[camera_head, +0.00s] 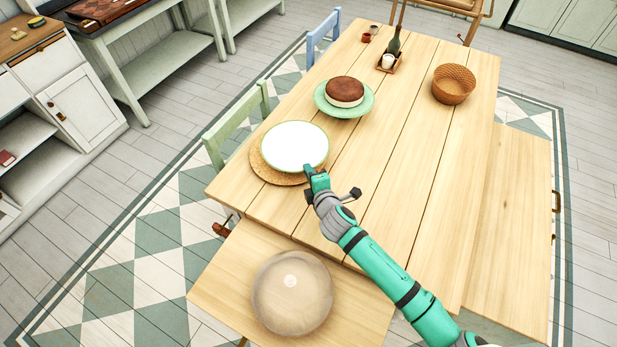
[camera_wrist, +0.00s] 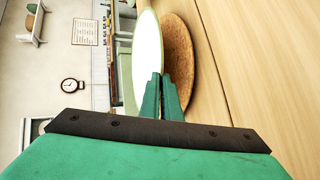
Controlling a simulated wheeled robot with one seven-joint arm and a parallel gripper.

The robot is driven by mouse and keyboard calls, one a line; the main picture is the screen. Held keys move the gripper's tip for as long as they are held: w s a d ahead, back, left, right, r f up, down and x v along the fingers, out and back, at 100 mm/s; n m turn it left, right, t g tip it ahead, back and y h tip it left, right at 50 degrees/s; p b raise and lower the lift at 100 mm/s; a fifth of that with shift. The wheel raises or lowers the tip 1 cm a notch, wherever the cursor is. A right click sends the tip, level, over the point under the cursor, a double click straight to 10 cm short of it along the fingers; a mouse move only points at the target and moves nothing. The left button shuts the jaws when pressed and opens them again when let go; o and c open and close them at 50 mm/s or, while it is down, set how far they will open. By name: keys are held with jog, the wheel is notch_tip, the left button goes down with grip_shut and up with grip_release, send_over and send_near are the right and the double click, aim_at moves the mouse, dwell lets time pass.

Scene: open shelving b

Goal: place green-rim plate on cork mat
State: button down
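The green-rim plate (camera_head: 296,146) is white with a thin green edge. It is over the round cork mat (camera_head: 264,168) near the left edge of the table, shifted a little toward the upper right, so the mat shows at its left and lower sides. In the wrist view the plate (camera_wrist: 147,48) and the mat (camera_wrist: 180,65) are seen nearly edge-on, and the plate looks a little above the mat. My gripper (camera_head: 309,171) is at the plate's near rim; its fingers (camera_wrist: 162,84) are close together on that rim.
A green plate with a brown-topped cake (camera_head: 345,91) stands just beyond. A wicker basket (camera_head: 453,84) and a bottle caddy (camera_head: 390,62) are farther back. A translucent round dish (camera_head: 291,293) lies on the lower board in front.

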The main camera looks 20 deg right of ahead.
jog(key=shift+f, duration=1.5)
jog(key=c, duration=2.3)
grip_release()
jog(key=v, duration=1.2)
jog(key=shift+s, duration=0.1)
